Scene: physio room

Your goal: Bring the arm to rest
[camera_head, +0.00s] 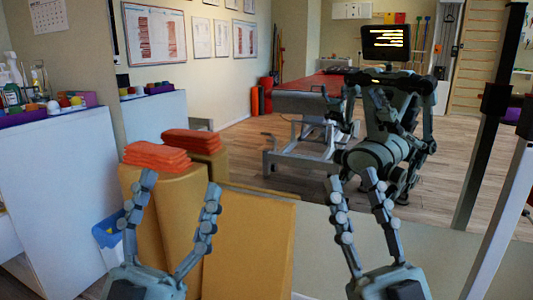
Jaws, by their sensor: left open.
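My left gripper (179,182) is at the lower left of the head view. Its two jointed fingers point up and stand wide apart, with nothing between them. Its fingertips overlap a tan padded block in the picture; I cannot tell whether they touch it. My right gripper (352,178) is at the lower middle right. Its fingers also point up and are apart, closer together than the left ones, and hold nothing visible. My arms behind both grippers are mostly out of view below.
Folded orange towels (156,152) lie on the tan padded block (175,202). A white cabinet (60,195) with bottles and a purple tray (50,106) stands at left. A large mirror (250,160) ahead reflects the room and my body. A blue-and-white bin (108,240) stands beside the cabinet.

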